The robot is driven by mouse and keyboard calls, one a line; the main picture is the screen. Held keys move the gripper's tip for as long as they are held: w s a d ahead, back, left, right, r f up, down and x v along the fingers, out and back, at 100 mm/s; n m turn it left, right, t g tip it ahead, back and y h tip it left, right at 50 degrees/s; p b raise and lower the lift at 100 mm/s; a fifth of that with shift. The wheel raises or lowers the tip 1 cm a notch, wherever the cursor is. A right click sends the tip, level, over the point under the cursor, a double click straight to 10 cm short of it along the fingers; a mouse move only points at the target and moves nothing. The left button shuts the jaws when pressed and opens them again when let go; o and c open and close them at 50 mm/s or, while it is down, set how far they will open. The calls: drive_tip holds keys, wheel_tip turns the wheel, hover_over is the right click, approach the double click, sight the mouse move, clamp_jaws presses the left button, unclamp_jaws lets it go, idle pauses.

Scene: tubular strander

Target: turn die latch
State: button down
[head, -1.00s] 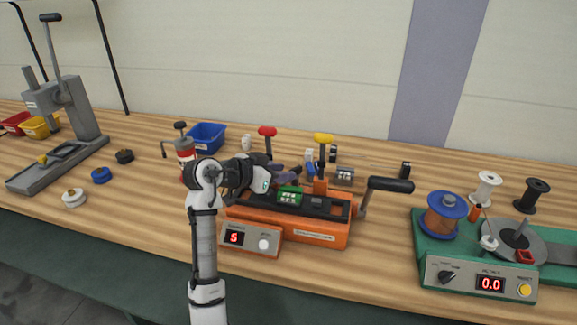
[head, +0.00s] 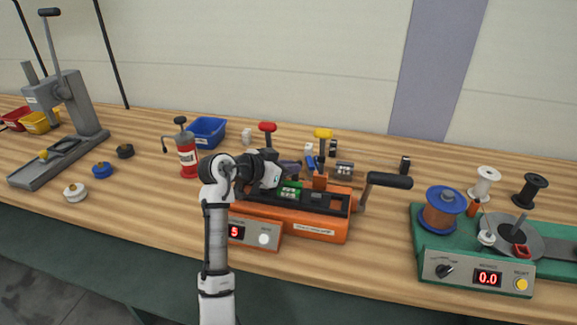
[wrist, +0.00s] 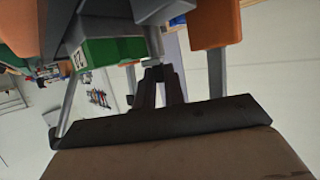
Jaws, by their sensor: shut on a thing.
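The orange strander (head: 318,235) stands on the wooden bench with a green numbered block (head: 290,191) on its top. My gripper (head: 288,170) reaches over the machine behind the green block; its fingertips are mostly hidden in the head view. In the wrist view my gripper (wrist: 158,73) has its dark fingers close together, shut on a small part I take to be the die latch. That part is mostly hidden between the tips. The green block (wrist: 108,51) is left of the fingers there, and an orange post (wrist: 214,24) is to the right.
A red-knobbed lever (head: 267,127) and a yellow-knobbed lever (head: 323,134) rise behind the machine. A black-handled crank (head: 388,180) sticks out right. A green winder (head: 455,267) is at right.

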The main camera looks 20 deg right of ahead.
drive_tip(key=n+t, duration=0.1)
drive_tip(key=n+t+y, duration=0.1)
drive_tip(key=n+t, duration=0.1)
drive_tip(key=shift+s+d+y, duration=0.2)
drive_tip(key=shift+s+y, duration=0.1)
drive_tip(key=shift+s, duration=0.1)
drive_tip(key=shift+s+d+r+n+t+y+p, duration=0.15)
drive_tip(key=shift+n+t+y+p, duration=0.2)
drive_tip(key=shift+n+t+y, duration=0.6)
drive_tip(key=shift+s+d+f+n+t+y+p, duration=0.1)
drive_tip(key=shift+n+t+y+p, duration=0.25)
drive_tip(key=shift+n+t+y, duration=0.55)
drive_tip(key=shift+n, duration=0.45)
drive_tip(key=c, duration=1.5)
unclamp_jaws()
drive_tip(key=b+v, duration=0.2)
drive_tip(key=v, duration=1.1)
drive_tip(key=shift+s+a+r+b, duration=0.1)
drive_tip(key=shift+s+a+b, duration=0.05)
drive_tip(key=shift+s+b, duration=0.2)
